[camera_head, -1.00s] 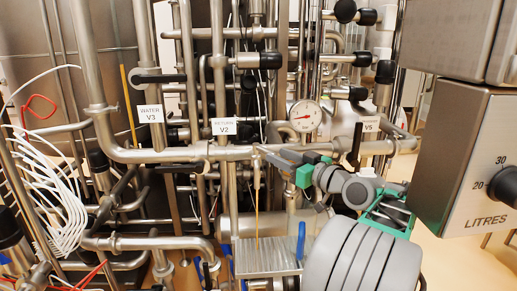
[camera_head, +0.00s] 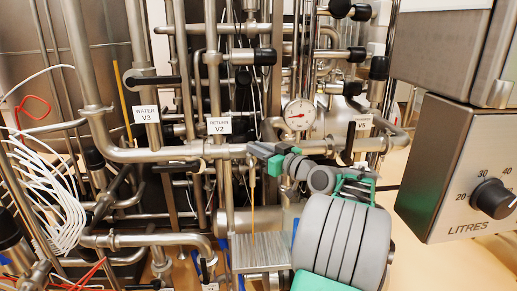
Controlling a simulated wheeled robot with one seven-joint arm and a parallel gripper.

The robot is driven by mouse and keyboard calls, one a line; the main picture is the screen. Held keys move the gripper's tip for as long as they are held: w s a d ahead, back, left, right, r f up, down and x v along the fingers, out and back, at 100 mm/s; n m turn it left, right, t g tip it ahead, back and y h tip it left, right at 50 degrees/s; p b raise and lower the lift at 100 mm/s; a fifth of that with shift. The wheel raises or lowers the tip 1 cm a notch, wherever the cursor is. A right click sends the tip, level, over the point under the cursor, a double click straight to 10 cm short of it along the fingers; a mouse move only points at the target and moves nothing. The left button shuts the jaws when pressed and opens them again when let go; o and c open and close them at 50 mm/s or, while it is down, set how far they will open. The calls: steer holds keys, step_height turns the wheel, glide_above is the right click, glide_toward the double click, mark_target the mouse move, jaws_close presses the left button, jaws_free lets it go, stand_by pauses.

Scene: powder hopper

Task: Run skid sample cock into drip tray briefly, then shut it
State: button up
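The sample cock (camera_head: 252,168) hangs below the horizontal steel pipe, left of the pressure gauge. A thin amber stream (camera_head: 253,208) runs straight down from it to the ribbed metal drip tray (camera_head: 262,254). My gripper (camera_head: 262,156), grey with green parts, is at pipe height, close to the right of the cock. Its fingertips overlap the cock area in this view. I cannot tell whether they touch the cock's handle or how far apart they are. My arm hides the tray's right side.
A round gauge (camera_head: 299,115) and the V5 tag (camera_head: 362,124) are near my arm. Tags V3 (camera_head: 146,113) and V2 (camera_head: 218,125) mark pipes on the left. A grey LITRES dial box (camera_head: 468,165) stands close at right. Dense pipework leaves little free room.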

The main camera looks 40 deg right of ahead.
jaws_close()
stand_by(0.8)
